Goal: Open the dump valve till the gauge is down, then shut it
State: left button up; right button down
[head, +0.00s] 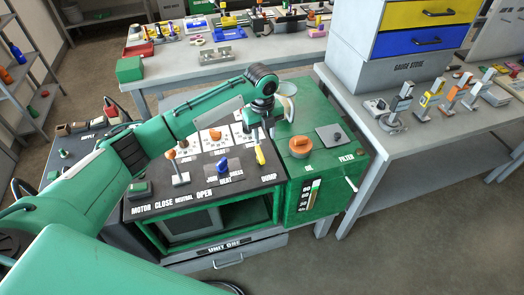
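The dump valve's yellow handle (260,155) stands at the right end of the cart's dark panel, just behind the word DUMP. My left gripper (264,130) points down right above this handle. Its fingers are small and dark here, so I cannot tell whether they touch the handle or how far apart they are. The gauge (307,195) is a dark upright strip with white numbers on the front of the green cabinet. A pale column runs beside its numbers; its level is too small to read surely. My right gripper is not in view.
An orange knob (301,146) sits on the green filter cabinet (335,107). A grey bench (395,160) stands close on the right. Open floor lies at the front right.

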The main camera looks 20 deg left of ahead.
aim_at(260, 153)
pick_arm(q)
notch_tip(260, 153, up, 3)
jog(key=w+a+m, duration=0.1)
jog(key=w+a, duration=0.1)
jog(key=f+p, duration=0.1)
jog(key=f, duration=0.7)
jog(key=f+p, duration=0.1)
jog(key=f, duration=0.3)
jog(key=shift+s+p, duration=0.25)
jog(key=shift+p, duration=0.05)
jog(key=shift+f, duration=0.75)
grip_shut()
